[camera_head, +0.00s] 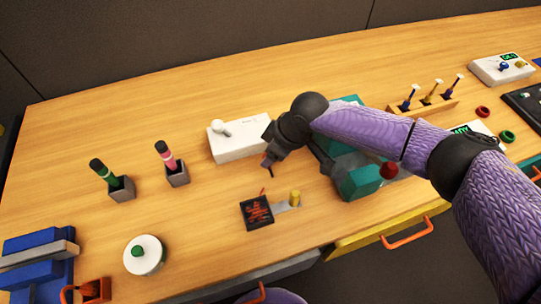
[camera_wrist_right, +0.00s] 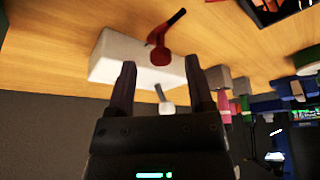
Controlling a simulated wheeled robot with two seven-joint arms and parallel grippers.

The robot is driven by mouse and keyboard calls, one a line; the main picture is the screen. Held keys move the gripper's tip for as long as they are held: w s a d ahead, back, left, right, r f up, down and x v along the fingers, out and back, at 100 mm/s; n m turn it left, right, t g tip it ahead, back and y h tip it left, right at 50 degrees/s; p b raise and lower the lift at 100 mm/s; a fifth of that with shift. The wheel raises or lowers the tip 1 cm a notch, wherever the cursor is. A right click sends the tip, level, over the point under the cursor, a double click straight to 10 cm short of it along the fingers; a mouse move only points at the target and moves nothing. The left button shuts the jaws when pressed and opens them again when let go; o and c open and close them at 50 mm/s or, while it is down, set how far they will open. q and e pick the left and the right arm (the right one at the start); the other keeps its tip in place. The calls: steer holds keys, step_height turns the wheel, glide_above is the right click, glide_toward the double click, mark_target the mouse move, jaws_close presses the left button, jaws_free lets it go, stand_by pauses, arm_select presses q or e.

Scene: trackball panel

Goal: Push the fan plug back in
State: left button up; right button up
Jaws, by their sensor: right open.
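A red piece with a dark stem (camera_wrist_right: 159,56), which looks like the fan plug, shows in the right wrist view against the side of a white box (camera_wrist_right: 112,57). In the head view it seems hidden by my right gripper (camera_head: 268,163); the white box (camera_head: 240,143) stands just behind. In the wrist view my right gripper (camera_wrist_right: 159,72) is open, with the red piece beyond and roughly between its fingertips; contact cannot be told. A black square with red markings (camera_head: 257,212), possibly the fan, lies in front on the table. My left gripper is not in view.
A white knob (camera_head: 218,127) tops the white box. A teal block-like device (camera_head: 358,181) lies under my right arm. Green (camera_head: 121,187) and pink (camera_head: 177,172) markers stand in holders at left. A round white piece (camera_head: 145,255) sits front left. The table's back left is clear.

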steer(key=shift+w+a+f, duration=0.15)
steer(key=shift+a+f, duration=0.1)
steer(key=shift+f, duration=0.35)
jaws_close()
stand_by(1.0)
